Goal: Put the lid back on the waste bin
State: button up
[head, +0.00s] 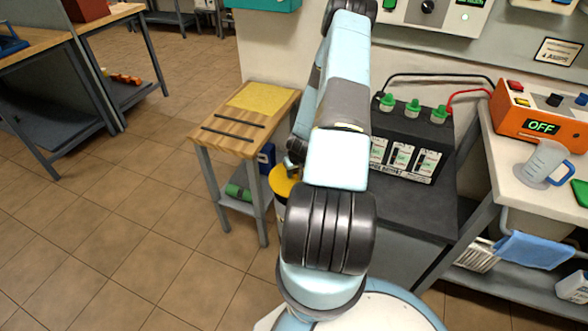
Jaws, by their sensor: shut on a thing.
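A round yellow lid (281,184) shows just left of my forearm, beside the small wooden side table. My gripper (292,168) reaches down to it from above and is shut on it; the fingers are small and partly hidden by my arm. Below the lid a narrow bit of a greyish body shows, which may be the waste bin (281,201). My arm hides most of it. I cannot tell whether the lid rests on it or is held above it.
The side table (231,138) carries a yellow cloth and two dark rods, with a green roll on its lower shelf. A black battery (411,140) with green caps stands to the right. A workbench (535,165) holds an orange charger and a jug. Open tiled floor lies left.

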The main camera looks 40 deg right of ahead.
aim_at(297, 179)
jog(key=shift+s+d+f, duration=0.1)
jog(key=shift+d+f, duration=0.1)
jog(key=shift+f, duration=0.5)
jog(key=shift+s+d+f, duration=0.1)
jog(key=shift+d+f, duration=0.1)
jog(key=shift+f, duration=2.15)
jog(key=shift+s, duration=0.1)
jog(key=shift+f, duration=0.2)
dwell(0.3)
jog(key=o, duration=1.7)
jog(key=shift+c, duration=0.2)
